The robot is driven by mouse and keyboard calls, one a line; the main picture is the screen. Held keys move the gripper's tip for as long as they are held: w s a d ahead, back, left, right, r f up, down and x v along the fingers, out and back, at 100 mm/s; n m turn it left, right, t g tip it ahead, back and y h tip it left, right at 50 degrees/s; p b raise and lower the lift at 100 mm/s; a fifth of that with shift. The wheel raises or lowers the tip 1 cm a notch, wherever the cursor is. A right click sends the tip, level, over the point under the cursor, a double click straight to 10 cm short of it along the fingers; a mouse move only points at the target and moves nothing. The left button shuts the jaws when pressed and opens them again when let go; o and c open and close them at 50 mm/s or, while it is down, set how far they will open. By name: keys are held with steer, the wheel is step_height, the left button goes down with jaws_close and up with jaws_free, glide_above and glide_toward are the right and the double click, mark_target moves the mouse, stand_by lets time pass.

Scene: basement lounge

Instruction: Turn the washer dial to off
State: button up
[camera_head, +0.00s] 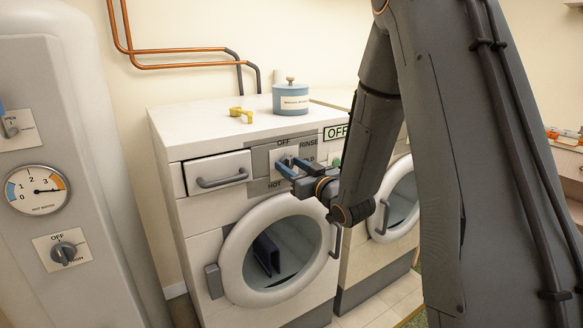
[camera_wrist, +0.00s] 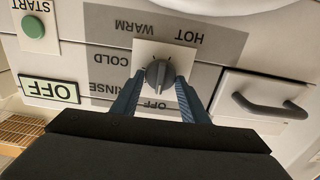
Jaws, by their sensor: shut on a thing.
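The washer (camera_head: 190,225) stands in the middle of the head view, with its round door below a control panel. Its dial is a dark grey knob on a pale square plate; it shows in the wrist view (camera_wrist: 158,74), upside down. Around it are printed OFF, RINSE, COLD, WARM and HOT. My gripper (camera_wrist: 160,77) has its two blue fingers on either side of the dial and is shut on it. In the head view my gripper (camera_head: 284,166) reaches the panel from the right and partly covers the dial. I cannot tell for sure which word the dial points to.
A drawer handle (camera_wrist: 270,105) is close beside the dial. A green START button (camera_wrist: 33,27) and an OFF sign (camera_wrist: 50,91) are on the other side. A blue canister (camera_head: 290,100) and a yellow object (camera_head: 241,114) stand on the washer top. A water heater (camera_head: 75,120) stands left.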

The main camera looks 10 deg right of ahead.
steer(key=o, duration=1)
steer(key=b+v, duration=0.1)
steer(key=v, duration=0.6)
steer(key=shift+s+d, duration=0.2)
steer(key=shift+s, duration=0.15)
